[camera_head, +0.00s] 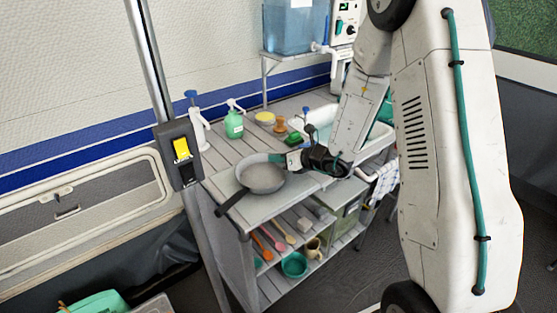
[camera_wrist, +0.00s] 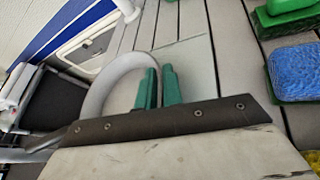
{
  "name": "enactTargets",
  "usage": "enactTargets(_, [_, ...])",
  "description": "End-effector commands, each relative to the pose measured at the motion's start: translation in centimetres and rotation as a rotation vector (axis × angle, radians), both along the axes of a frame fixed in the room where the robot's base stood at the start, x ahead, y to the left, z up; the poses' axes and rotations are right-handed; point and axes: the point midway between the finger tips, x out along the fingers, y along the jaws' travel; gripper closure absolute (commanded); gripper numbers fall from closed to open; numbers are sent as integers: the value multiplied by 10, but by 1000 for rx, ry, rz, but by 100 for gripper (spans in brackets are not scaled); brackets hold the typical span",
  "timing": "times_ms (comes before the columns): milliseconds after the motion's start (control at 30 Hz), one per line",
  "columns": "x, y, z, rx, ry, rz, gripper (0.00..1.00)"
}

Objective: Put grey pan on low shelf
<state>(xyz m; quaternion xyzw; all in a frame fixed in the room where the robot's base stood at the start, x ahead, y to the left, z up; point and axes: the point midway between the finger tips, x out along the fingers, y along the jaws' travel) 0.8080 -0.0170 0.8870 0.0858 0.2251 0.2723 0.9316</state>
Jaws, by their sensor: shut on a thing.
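The grey pan (camera_head: 262,178) sits at the near left end of the slatted counter top, at or very close to its surface. Its dark handle (camera_head: 232,203) points toward the front left edge. My gripper (camera_head: 280,159) reaches in from the right, its green fingers shut on the pan's far right rim. In the wrist view the fingers (camera_wrist: 157,75) pinch the pale curved rim of the pan (camera_wrist: 97,92); much of the pan is hidden behind my gripper. Below the counter is an open shelf (camera_head: 265,285) with utensils and a green bowl (camera_head: 293,264).
A green soap bottle (camera_head: 234,124), a white pump bottle (camera_head: 199,128) and a yellow-topped tub (camera_head: 265,118) stand toward the back. A blue sponge (camera_wrist: 295,72) lies to the right in the wrist view. A metal post (camera_head: 160,80) rises left of the counter.

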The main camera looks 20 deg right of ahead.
Motion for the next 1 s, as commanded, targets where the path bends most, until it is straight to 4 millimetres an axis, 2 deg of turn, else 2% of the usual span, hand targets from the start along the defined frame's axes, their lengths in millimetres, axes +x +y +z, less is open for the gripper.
enactTargets(67, [0,0,-7,2,-1,0,100])
enactTargets(233, [0,0,-6,1,-2,1,100])
enactTargets(300, [0,0,-7,0,-1,1,75])
enactTargets(333, [0,0,-7,0,-1,1,70])
enactTargets(733, [-7,-6,-3,0,-2,-2,70])
enactTargets(1000, [-46,-36,18,0,-3,-5,70])
